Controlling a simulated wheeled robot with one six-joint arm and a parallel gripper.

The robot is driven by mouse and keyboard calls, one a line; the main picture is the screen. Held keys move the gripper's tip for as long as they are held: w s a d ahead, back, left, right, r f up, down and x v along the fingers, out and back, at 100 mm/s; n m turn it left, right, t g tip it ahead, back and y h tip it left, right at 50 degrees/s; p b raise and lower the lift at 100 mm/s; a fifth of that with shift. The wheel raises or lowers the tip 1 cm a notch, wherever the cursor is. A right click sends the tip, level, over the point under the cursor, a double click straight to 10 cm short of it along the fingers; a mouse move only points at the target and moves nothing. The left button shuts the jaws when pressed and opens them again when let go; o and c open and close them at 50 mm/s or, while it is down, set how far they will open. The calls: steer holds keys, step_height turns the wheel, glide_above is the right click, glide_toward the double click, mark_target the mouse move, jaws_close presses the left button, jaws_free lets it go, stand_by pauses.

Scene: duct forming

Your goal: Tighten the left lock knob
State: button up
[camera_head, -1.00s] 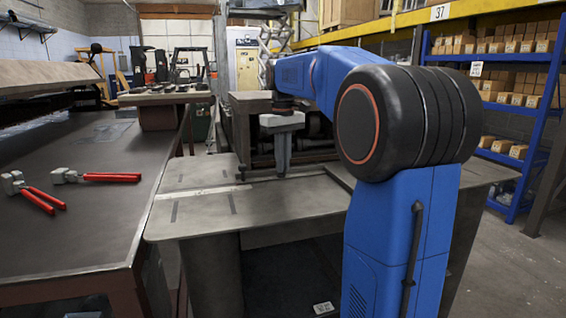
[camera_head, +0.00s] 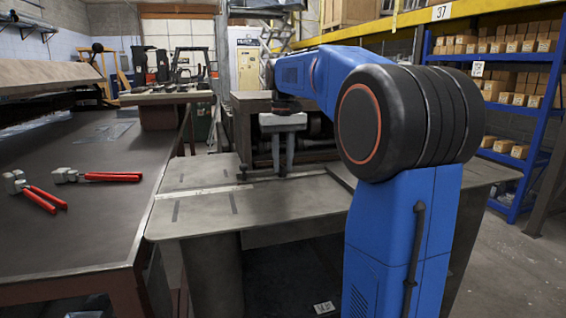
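My gripper (camera_head: 283,170) hangs fingers-down over the far part of the grey metal work table (camera_head: 290,210). Its two fingers stand apart with a gap between them, and nothing shows in the gap. A small dark knob-like part (camera_head: 241,172) stands at the left end of a thin bar across the table, left of my gripper and apart from it. It is too small to tell whether it is the left lock knob or how tight it is. My arm hides the right side of the table.
A dark bench (camera_head: 75,215) on the left holds two red-handled tools (camera_head: 112,177) (camera_head: 45,198). A machine with a dark frame stands behind the work table. Blue shelves (camera_head: 540,110) with boxes are at the right. The near tabletop is clear.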

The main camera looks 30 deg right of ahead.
mark_target(283, 167)
stand_by(0.3)
step_height(283, 167, up, 17)
steer(key=shift+r, duration=0.2)
stand_by(0.4)
stand_by(0.5)
